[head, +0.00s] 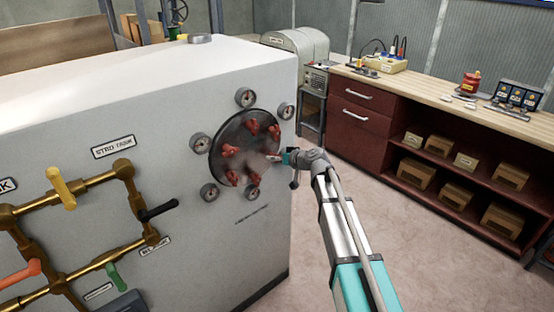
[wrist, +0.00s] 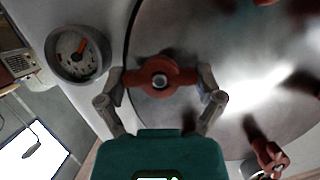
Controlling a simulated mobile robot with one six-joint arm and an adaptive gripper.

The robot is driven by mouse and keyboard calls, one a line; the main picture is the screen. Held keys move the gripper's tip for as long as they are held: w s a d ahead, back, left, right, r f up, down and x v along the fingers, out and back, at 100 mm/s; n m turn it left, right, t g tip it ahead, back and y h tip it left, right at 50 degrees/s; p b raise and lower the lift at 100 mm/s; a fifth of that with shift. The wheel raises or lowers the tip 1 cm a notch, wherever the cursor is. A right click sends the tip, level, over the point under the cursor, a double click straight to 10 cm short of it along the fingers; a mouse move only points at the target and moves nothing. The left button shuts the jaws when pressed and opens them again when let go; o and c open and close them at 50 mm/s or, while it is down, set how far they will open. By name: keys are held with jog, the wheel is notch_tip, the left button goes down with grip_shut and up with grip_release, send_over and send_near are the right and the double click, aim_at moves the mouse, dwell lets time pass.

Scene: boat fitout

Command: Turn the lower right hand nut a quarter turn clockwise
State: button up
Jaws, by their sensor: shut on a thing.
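A round grey hatch plate (head: 246,158) on the white tank's side carries several red wing nuts. My gripper (head: 274,158) is at the plate's right, lower edge and hides the nut there in the head view. In the wrist view, my gripper (wrist: 161,88) is shut on a red wing nut (wrist: 145,74), one finger at each wing end. The wings lie nearly level across that picture, around a pale stud end. A round dial (wrist: 78,53) with an orange pointer sits beside this nut, off the plate. Another red nut (wrist: 264,148) shows at lower right.
Other dials (head: 245,97) ring the plate. Brass pipes with coloured handles (head: 61,188) are on the tank's left. A workbench (head: 440,85) with shelves stands back right. Carpeted floor (head: 420,240) between tank and bench is clear.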

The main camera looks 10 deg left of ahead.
jog(key=shift+f+m+g+y+b, duration=0.15)
jog(key=shift+m+g+y+b, duration=0.6)
jog(key=shift+m, duration=0.45)
jog(key=m+y+b, duration=0.1)
jog(key=m, duration=0.1)
jog(key=shift+f+m+g+y+b, duration=0.1)
jog(key=shift+m+g+y+b, duration=0.2)
jog(key=shift+m, duration=0.1)
jog(key=m+y+b, duration=0.1)
jog(key=m+b, duration=0.1)
jog(key=shift+m, duration=0.4)
jog(key=shift+m+y+b, duration=0.65)
jog(key=shift+m+b, duration=0.1)
jog(key=shift+m, duration=0.35)
jog(key=o, duration=0.9)
jog(key=shift+c, duration=0.2)
jog(key=shift+d, duration=0.15)
